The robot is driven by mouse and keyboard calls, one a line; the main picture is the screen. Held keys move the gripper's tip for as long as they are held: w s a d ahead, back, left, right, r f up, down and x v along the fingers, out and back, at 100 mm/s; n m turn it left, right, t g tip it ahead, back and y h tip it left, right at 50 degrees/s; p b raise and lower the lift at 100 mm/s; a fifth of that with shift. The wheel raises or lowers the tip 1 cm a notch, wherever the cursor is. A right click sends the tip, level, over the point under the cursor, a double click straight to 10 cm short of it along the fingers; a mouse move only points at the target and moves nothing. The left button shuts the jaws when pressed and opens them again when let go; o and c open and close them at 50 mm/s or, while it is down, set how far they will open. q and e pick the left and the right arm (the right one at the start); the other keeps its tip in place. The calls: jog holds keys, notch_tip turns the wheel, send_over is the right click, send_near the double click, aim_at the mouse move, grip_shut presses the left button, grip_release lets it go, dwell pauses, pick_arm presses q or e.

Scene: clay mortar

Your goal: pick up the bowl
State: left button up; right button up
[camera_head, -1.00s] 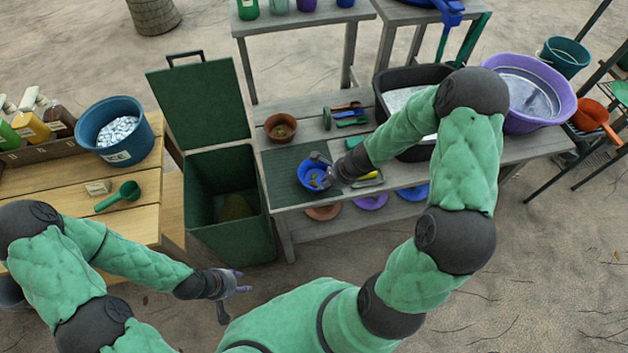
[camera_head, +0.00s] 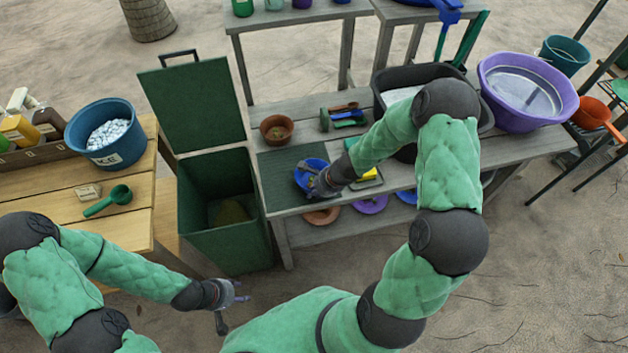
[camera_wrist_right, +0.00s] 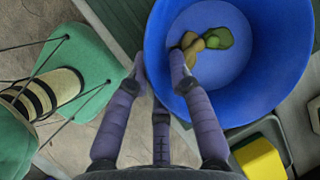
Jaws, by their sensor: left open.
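The blue bowl (camera_head: 302,177) stands on the dark green mat (camera_head: 272,176) at the left of the grey bench. In the right wrist view the bowl (camera_wrist_right: 290,85) holds a green piece and brownish pieces. My right gripper (camera_head: 318,181) is low at the bowl's near right side. In the wrist view its fingers (camera_wrist_right: 158,66) are apart and straddle the rim, one inside the bowl and one outside. I see no clear grip on the wall. My left gripper (camera_head: 238,293) is open and empty, low in front of the green bin.
A green lidded bin (camera_head: 225,215) stands open left of the bench. A brown pot (camera_head: 276,128) is behind the bowl. A tray with a yellow sponge (camera_wrist_right: 259,160) is close to its right. A black tub (camera_head: 405,78) and purple tub (camera_head: 528,90) stand farther right.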

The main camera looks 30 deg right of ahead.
grip_shut()
